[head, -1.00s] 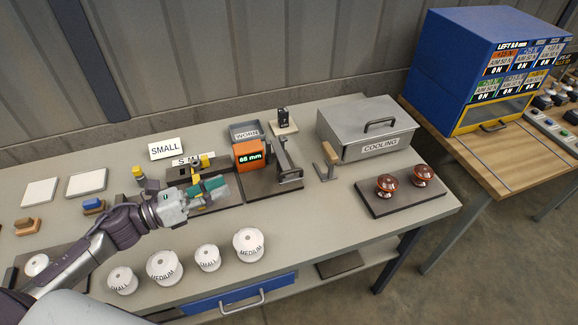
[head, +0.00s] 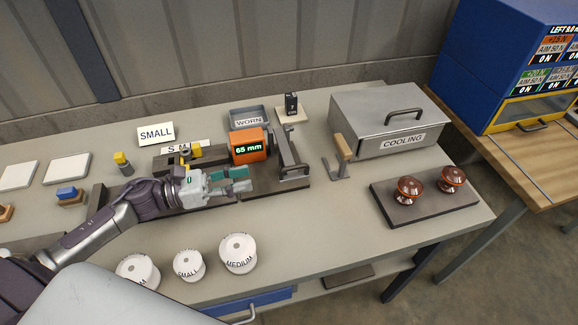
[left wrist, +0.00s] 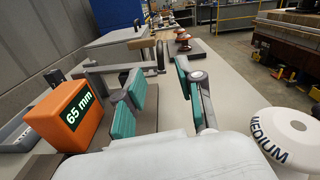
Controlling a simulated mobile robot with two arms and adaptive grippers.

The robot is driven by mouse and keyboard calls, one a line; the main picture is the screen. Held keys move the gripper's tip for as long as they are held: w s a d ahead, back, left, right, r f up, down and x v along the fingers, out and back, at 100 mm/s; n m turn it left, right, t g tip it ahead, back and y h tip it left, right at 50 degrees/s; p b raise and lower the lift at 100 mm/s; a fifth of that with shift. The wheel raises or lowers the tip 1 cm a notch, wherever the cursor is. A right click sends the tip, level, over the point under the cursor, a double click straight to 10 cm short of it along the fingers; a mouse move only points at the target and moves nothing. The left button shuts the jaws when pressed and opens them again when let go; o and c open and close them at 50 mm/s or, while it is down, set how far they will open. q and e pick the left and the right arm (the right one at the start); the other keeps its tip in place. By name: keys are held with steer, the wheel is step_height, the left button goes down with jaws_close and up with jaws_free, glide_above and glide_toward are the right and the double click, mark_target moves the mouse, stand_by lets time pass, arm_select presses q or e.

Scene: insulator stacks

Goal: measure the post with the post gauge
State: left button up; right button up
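The post gauge is an orange box (head: 249,147) whose display reads "65 mm", with a grey upright frame (head: 290,158) to its right on a dark base. The orange box also shows at the left of the left wrist view (left wrist: 68,115). My left gripper (head: 238,180) is in front of the orange box, low over the dark base. In the left wrist view its teal-padded fingers (left wrist: 162,98) are spread apart with nothing between them. I cannot tell which thing is the post. My right gripper is not in view.
A dark fixture with yellow parts (head: 190,154) stands behind my left wrist. White insulators (head: 238,253) stand along the front edge. A wooden-handled tool (head: 342,150), the grey COOLING box (head: 388,118) and a dark board with two brown insulators (head: 424,202) are to the right.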

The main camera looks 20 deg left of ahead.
mark_target(288, 170)
arm_select(q)
steer(key=p+x, duration=0.3)
steer(key=x, duration=0.7)
steer(key=shift+w+r, duration=0.1)
steer(key=shift+r, duration=0.05)
steer(key=shift+w+d, duration=0.3)
steer(key=shift+d, duration=0.2)
jaws_close()
steer(key=shift+f, duration=0.2)
